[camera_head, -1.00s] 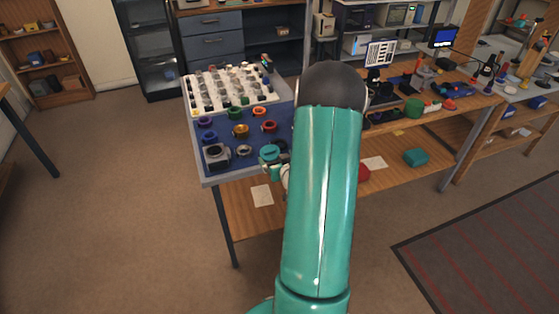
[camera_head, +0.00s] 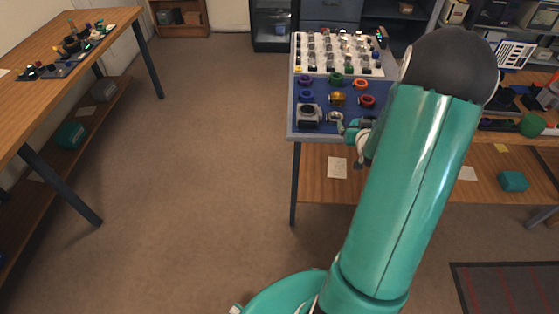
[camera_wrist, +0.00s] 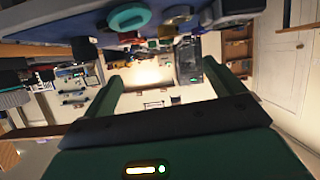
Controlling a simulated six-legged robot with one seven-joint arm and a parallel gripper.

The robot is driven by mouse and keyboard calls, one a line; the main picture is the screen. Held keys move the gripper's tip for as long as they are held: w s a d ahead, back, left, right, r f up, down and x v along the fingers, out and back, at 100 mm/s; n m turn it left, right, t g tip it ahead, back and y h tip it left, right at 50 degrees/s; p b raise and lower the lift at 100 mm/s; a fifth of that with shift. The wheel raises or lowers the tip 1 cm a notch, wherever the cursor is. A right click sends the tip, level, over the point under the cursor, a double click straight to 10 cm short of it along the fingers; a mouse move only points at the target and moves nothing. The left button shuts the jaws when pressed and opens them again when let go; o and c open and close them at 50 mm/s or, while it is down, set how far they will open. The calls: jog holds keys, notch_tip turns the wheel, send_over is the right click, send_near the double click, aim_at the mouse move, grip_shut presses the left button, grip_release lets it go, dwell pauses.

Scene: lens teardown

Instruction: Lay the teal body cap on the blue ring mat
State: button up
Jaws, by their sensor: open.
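The teal body cap (camera_wrist: 130,17) appears to be the round teal piece at the top of the wrist view, lying on a blue surface. I cannot pick it out in the head view, where my arm and gripper cover that corner. A blue mat (camera_head: 324,97) with several coloured rings lies on the workbench; I cannot tell whether it is the blue ring mat. My gripper (camera_wrist: 161,80) is open, with nothing between its fingers. In the head view my gripper (camera_head: 352,130) is at the mat's front edge, partly hidden by my arm.
A white tray of small parts (camera_head: 340,55) lies behind the blue mat. A grey block-shaped part (camera_head: 308,115) stands near its front left corner. Another wooden table (camera_head: 45,85) with dark items is at the left. Open floor (camera_head: 210,150) lies between the tables.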

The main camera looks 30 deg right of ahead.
jog(key=w+a+r+n+g+y, duration=0.1)
jog(key=w+a+r, duration=0.1)
jog(key=a+r, duration=0.75)
jog(key=s+a+r+g+y, duration=0.1)
jog(key=s+a+r, duration=0.2)
jog(key=a, duration=0.4)
jog(key=s+a+r+n+g+y, duration=0.1)
jog(key=s+a+r, duration=0.2)
jog(key=a, duration=0.4)
jog(key=s+a+r+n+g+y, duration=0.1)
jog(key=s+a+r, duration=0.2)
jog(key=a, duration=0.4)
jog(key=shift+a+r, duration=0.15)
jog(key=shift+r, duration=0.25)
jog(key=shift+o, duration=0.4)
jog(key=s+a+r+n+g+y, duration=0.1)
jog(key=s+a+n+g+y, duration=0.1)
jog(key=s+a, duration=0.6)
jog(key=shift+s+r, duration=0.35)
jog(key=shift+s, duration=0.65)
jog(key=shift+s+a+y, duration=0.15)
jog(key=shift+s+y, duration=0.15)
jog(key=shift+s, duration=0.05)
jog(key=shift+w, duration=0.1)
